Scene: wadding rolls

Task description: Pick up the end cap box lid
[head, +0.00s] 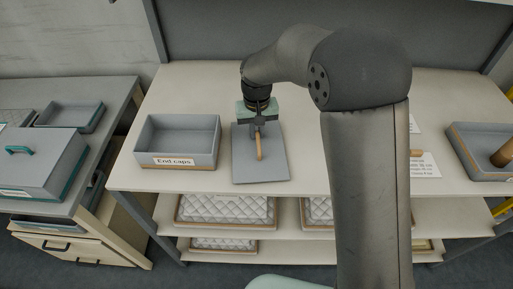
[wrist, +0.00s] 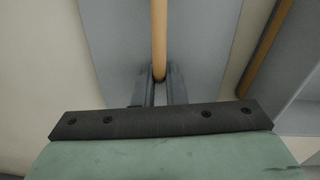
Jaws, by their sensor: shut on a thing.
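The end cap box lid (head: 274,168) is a flat grey panel with a long wooden handle bar (head: 259,146). It is beside the open grey box labelled "End caps" (head: 183,161), to its right, at the table's front. My gripper (head: 257,131) is above the lid, shut on its handle. In the wrist view, the fingers (wrist: 160,88) close around the near end of the wooden handle (wrist: 159,38), with the grey lid (wrist: 110,35) beneath. I cannot tell whether the lid touches the table.
The cream table (head: 220,82) has free room behind the lid. A grey tray with a wooden roll (head: 503,154) is at the right. A lidded grey box (head: 35,165) stands on the left side bench. Quilted white rolls (head: 225,210) lie on the shelf below.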

